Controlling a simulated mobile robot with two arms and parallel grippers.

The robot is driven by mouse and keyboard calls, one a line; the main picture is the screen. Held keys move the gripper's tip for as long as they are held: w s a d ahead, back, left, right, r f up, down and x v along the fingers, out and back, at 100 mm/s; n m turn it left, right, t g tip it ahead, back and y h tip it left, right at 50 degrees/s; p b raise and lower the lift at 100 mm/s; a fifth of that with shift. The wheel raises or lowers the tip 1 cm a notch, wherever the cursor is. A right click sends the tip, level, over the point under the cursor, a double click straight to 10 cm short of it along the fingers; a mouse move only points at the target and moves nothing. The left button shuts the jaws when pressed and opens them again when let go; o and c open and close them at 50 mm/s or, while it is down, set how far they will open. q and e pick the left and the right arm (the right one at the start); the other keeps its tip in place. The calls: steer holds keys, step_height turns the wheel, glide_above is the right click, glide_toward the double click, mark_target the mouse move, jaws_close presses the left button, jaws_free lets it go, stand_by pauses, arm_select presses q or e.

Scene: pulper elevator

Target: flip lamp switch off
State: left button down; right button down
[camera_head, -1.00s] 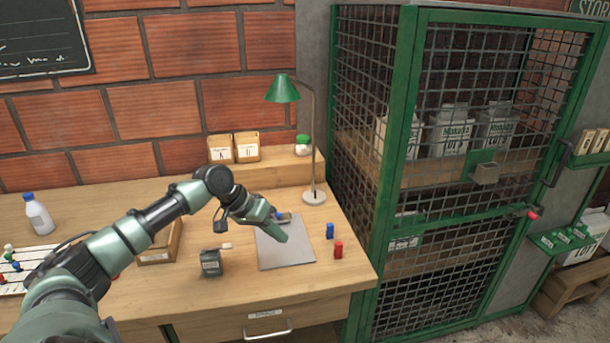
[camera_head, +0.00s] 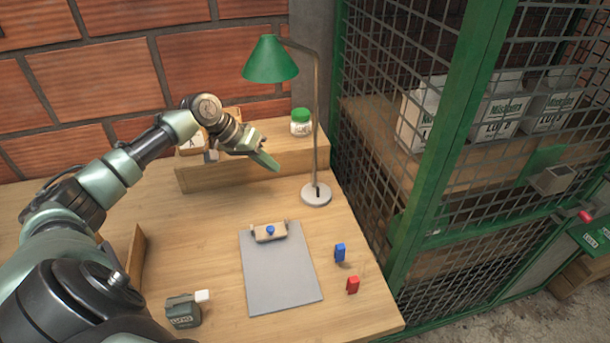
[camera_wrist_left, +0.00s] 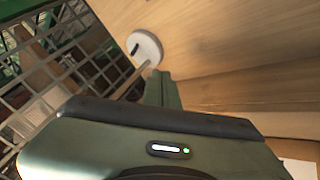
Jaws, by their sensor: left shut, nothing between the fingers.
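The desk lamp has a green shade (camera_head: 270,60), a thin bent pole and a round pale base (camera_head: 316,195). A small dark switch (camera_head: 317,190) sits on the base. My left gripper (camera_head: 268,162) is shut and empty, in the air left of the lamp pole and above the base's level, apart from the lamp. In the left wrist view the lamp base (camera_wrist_left: 146,46) with its dark switch (camera_wrist_left: 135,48) shows beyond the shut fingers (camera_wrist_left: 162,90). My right gripper is not in view.
A clipboard (camera_head: 280,275) lies on the desk, with a blue block (camera_head: 340,252) and a red block (camera_head: 352,285) to its right. A jar (camera_head: 301,122) stands on the raised shelf (camera_head: 285,150). A green mesh cage (camera_head: 455,150) borders the desk's right side.

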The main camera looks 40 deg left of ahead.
mark_target(318, 192)
arm_select(q)
steer(key=p+x, duration=0.1)
steer(key=x, duration=0.9)
steer(key=shift+w+d, duration=0.1)
steer(key=shift+d, duration=0.15)
steer(key=shift+w+d+r+p, duration=0.2)
steer(key=shift+d+p, duration=0.2)
steer(key=shift+d, duration=0.2)
steer(key=shift+w+d+r+p, duration=0.1)
steer(key=shift+d+r+p, duration=0.1)
steer(key=shift+d+p, duration=0.3)
steer(key=shift+d+r, duration=0.1)
steer(key=shift+d, duration=0.5)
steer(key=shift+w+d, duration=0.1)
steer(key=shift+p, duration=0.45)
steer(key=shift+d+t, duration=0.1)
steer(key=shift+t, duration=0.2)
